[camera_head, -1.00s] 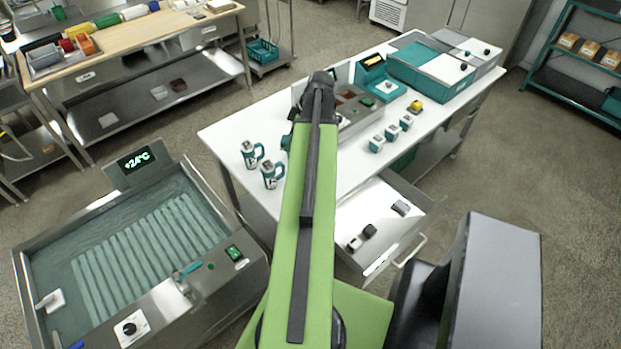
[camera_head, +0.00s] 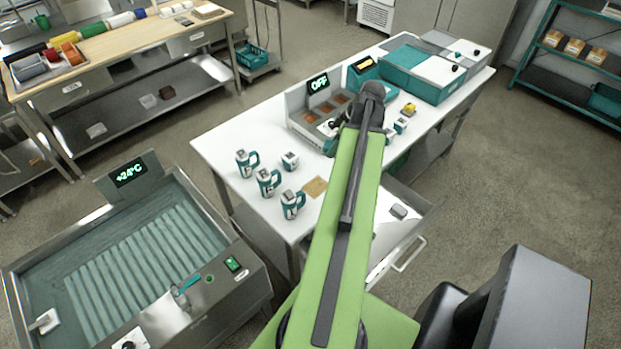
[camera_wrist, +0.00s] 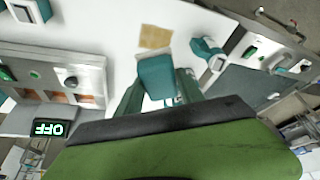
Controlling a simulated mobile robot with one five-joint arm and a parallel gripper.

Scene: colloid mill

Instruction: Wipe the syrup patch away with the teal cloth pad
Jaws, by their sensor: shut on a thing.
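The syrup patch (camera_head: 315,187) is a flat tan square on the white table, left of my arm and close to the nearest mug. It also shows in the wrist view (camera_wrist: 155,37), just beyond the pad. The teal cloth pad (camera_wrist: 155,78) is in my gripper (camera_wrist: 160,92), whose fingers are shut on its two sides. In the wrist picture the pad appears just below the patch; I cannot tell whether it touches the table. In the head view my arm hides the pad and most of the gripper.
Several teal-and-white mugs (camera_head: 268,182) and a small block (camera_head: 290,161) stand left of the patch. A steel unit reading OFF (camera_head: 318,84) stands behind. An open drawer (camera_head: 400,225) juts out at the table's front. A water bath (camera_head: 130,250) is at left.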

